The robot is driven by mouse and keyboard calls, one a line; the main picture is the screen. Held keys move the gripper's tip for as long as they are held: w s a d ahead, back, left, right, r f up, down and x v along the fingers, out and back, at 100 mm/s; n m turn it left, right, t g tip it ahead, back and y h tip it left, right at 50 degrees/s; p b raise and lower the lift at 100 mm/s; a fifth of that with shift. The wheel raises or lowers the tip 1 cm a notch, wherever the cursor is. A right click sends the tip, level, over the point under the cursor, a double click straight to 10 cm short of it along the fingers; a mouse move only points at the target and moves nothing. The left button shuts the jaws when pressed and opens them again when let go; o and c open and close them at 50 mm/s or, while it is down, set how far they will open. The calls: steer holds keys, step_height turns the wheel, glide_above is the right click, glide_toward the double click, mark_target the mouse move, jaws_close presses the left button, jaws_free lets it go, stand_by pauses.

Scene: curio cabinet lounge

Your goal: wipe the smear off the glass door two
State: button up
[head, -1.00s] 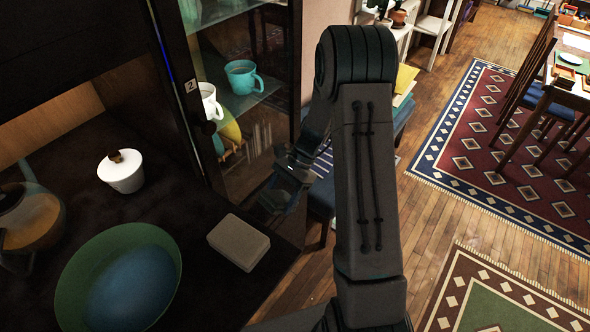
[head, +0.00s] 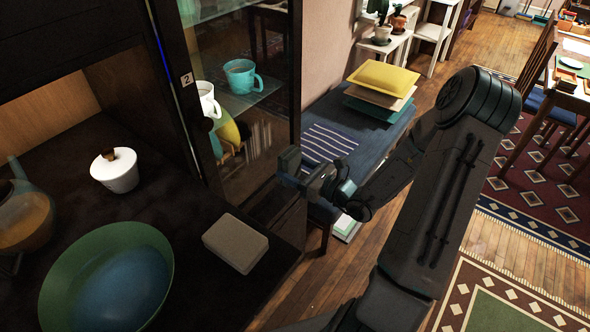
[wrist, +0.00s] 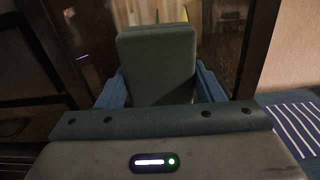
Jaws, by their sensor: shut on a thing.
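The glass door (head: 265,110) of the cabinet stands shut, with a "2" label (head: 186,79) on the dark frame at its left. I cannot make out a clear smear on it; faint pale streaks show low on the pane. My gripper (head: 307,178) is in front of the door's lower right part. It is shut on a grey-green block (wrist: 158,62), which stands upright between the blue fingers in the wrist view. The block also shows in the head view (head: 289,160). I cannot tell whether it touches the glass.
A dark counter at left holds a grey block (head: 235,243), a green-blue bowl (head: 52,270), a lidded white pot (head: 115,172) and an amber teapot (head: 22,218). Cups stand behind the glass. A blue bench (head: 375,135) with cushions is at right.

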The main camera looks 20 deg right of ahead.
mark_target(254, 135)
steer(key=shift+w+a, duration=0.1)
steer(key=shift+w, duration=0.3)
steer(key=shift+b+x, duration=0.4)
steer(key=shift+x, duration=2.2)
steer(key=shift+x, duration=0.95)
steer(key=shift+s+r+p, duration=0.1)
steer(key=shift+r+p, duration=1.45)
steer(key=shift+r, duration=0.35)
steer(key=shift+r+p, duration=2.85)
steer(key=shift+r, duration=0.85)
steer(key=shift+f+b, duration=4.55)
steer(key=shift+f, duration=1.1)
steer(key=shift+s+a+r, duration=0.1)
steer(key=shift+s+a, duration=0.2)
steer(key=shift+a, duration=0.25)
steer(key=shift+s+a, duration=0.35)
steer(key=shift+a, duration=0.15)
steer(key=shift+s+d+r+p, duration=0.1)
steer(key=shift+r+p, duration=2.8)
steer(key=shift+r, duration=0.85)
